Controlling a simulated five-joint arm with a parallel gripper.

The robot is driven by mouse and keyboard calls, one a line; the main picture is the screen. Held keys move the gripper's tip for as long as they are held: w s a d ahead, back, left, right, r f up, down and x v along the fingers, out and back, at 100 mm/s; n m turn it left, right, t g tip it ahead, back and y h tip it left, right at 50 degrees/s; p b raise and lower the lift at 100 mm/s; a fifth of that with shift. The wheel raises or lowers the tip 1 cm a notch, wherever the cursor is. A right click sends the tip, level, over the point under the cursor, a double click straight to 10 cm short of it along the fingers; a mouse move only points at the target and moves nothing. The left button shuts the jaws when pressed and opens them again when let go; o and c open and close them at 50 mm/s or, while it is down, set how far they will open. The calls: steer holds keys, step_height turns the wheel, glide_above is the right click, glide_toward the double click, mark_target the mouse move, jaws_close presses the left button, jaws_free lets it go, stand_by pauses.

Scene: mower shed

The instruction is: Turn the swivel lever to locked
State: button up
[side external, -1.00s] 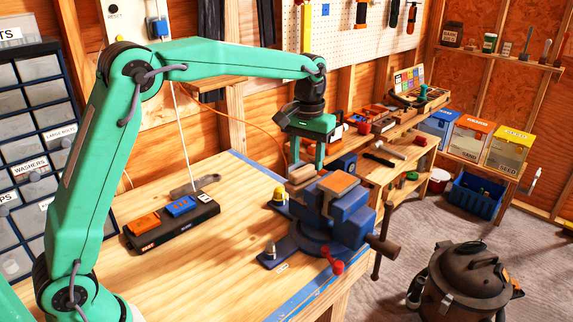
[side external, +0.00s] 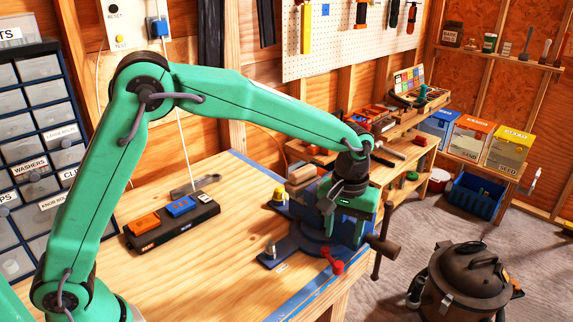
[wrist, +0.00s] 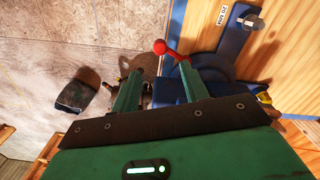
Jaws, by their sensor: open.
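The swivel lever is a short red lever with a round red knob (side external: 333,262) at the front of the vise base. In the wrist view its knob (wrist: 160,46) and arm show just beyond my fingertips, between them. The blue bench vise (side external: 306,236) stands at the bench corner, partly hidden by my gripper. My gripper (side external: 344,236) points down over the vise's front side, its fingers apart. In the wrist view my gripper (wrist: 162,72) is open and empty, the lever apart from or barely beside the right finger; I cannot tell about contact.
A silver bolt (side external: 270,248) stands on the blue base flange with a small white label near it. A yellow-topped piece (side external: 279,196) is on the vise's left. The bench top between is clear.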

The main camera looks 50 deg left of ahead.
mark_target(338, 264)
steer(key=shift+f, duration=1.1)
steer(key=shift+f, duration=3.85)
jaws_close()
